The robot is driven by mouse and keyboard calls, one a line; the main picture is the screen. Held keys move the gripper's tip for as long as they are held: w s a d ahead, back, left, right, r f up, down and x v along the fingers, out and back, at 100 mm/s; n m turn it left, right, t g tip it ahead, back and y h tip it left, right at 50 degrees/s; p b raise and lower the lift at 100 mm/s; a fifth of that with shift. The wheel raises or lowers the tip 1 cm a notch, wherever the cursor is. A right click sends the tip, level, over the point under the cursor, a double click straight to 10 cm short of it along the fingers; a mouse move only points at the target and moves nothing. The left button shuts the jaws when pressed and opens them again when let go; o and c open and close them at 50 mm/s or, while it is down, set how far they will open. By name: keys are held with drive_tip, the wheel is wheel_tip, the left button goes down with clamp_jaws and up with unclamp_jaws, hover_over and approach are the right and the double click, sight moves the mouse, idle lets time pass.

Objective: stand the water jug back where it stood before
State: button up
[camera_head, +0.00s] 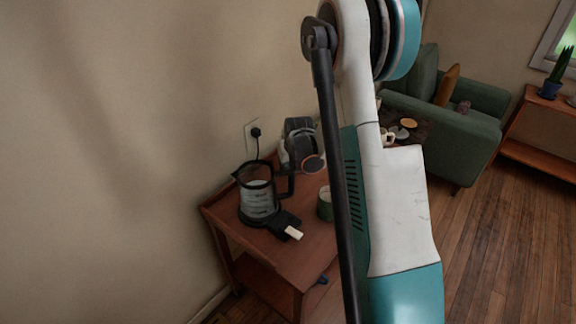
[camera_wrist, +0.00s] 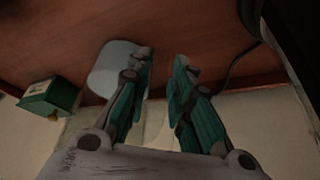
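The water jug, which I take to be the clear jug with a black rim and handle (camera_head: 259,203), stands upright on the left part of the wooden side table (camera_head: 307,252) in the head view. My arm crosses the middle of that view, and I cannot make out my gripper there. In the wrist view my gripper (camera_wrist: 163,60) is open, its two teal fingers apart with nothing seen between them. A pale rounded object (camera_wrist: 108,72) lies beyond the left finger. I cannot identify the jug in the wrist view.
A dark appliance (camera_head: 299,138) stands behind the jug near a wall socket (camera_head: 253,133). A black object with a pale tip (camera_head: 293,233) lies before the jug. A green can (camera_head: 325,204) is to its right, partly hidden by my arm. A green armchair (camera_head: 455,133) stands beyond.

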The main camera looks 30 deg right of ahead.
idle(0.3)
drive_tip(key=p+v, duration=0.4)
drive_tip(key=v, duration=0.8)
drive_tip(key=shift+a+r, duration=0.1)
drive_tip(key=shift+r, duration=0.05)
